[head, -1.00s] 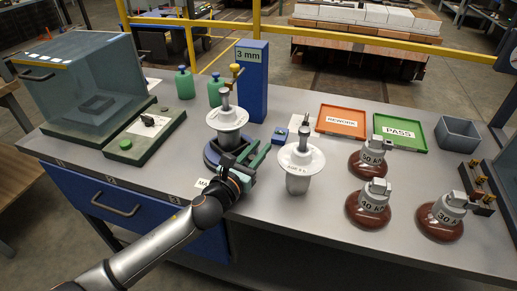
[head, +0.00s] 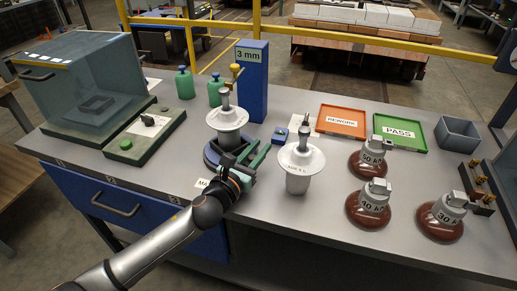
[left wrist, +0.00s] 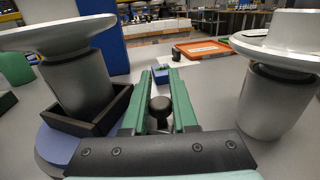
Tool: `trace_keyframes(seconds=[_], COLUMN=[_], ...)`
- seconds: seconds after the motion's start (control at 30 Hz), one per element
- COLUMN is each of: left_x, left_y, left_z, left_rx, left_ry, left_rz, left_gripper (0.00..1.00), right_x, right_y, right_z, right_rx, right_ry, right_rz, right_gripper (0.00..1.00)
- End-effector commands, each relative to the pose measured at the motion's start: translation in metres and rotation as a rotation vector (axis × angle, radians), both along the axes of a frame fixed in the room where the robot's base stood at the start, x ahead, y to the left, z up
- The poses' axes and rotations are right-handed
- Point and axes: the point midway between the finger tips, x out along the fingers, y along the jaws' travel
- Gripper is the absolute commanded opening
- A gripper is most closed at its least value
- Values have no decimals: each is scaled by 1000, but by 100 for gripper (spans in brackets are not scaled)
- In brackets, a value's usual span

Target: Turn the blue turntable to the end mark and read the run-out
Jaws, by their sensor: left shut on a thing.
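The blue turntable (head: 211,154) stands on the grey bench, left of centre, and carries a grey insulator with a wide white disc (head: 227,118) in a dark square holder (left wrist: 110,108). My left gripper (left wrist: 160,72) is at the turntable's right front side, its green jaws shut on a dark round-topped knob (left wrist: 160,106). Where the knob joins the turntable is hidden. A white label (head: 202,184), partly covered by my gripper, lies at the front edge. A blue post (head: 252,85) marked 3 mm stands behind. My right gripper is not in view.
A second white-disc insulator (head: 298,180) stands close to the right of my gripper. Three brown-based weights (head: 367,212), the orange REWORK tray (head: 342,121) and the green PASS tray (head: 400,132) are further right. A glass-sided case (head: 90,85) is at left.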

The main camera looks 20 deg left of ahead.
Motion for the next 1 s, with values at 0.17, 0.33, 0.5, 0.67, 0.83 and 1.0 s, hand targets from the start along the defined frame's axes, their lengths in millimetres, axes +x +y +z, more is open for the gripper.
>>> trace_keyframes(seconds=[0.17,0.33,0.5,0.67,0.83,1.0], left_x=[2,6,13,20,27,33], left_y=[-2,-3,-3,-3,-3,-1], left_z=[0,0,0,0,1,0], left_rx=[-2,-4,-5,-4,-3,-3], left_ry=[1,1,1,1,0,0], left_rz=[24,76,153,233,316,390], left_gripper=[0,0,0,0,0,0], right_x=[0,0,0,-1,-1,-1], right_y=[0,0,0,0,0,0], right_z=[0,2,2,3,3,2], right_rx=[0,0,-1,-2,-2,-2], right_ry=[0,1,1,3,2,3], right_rz=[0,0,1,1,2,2], right_gripper=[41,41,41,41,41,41])
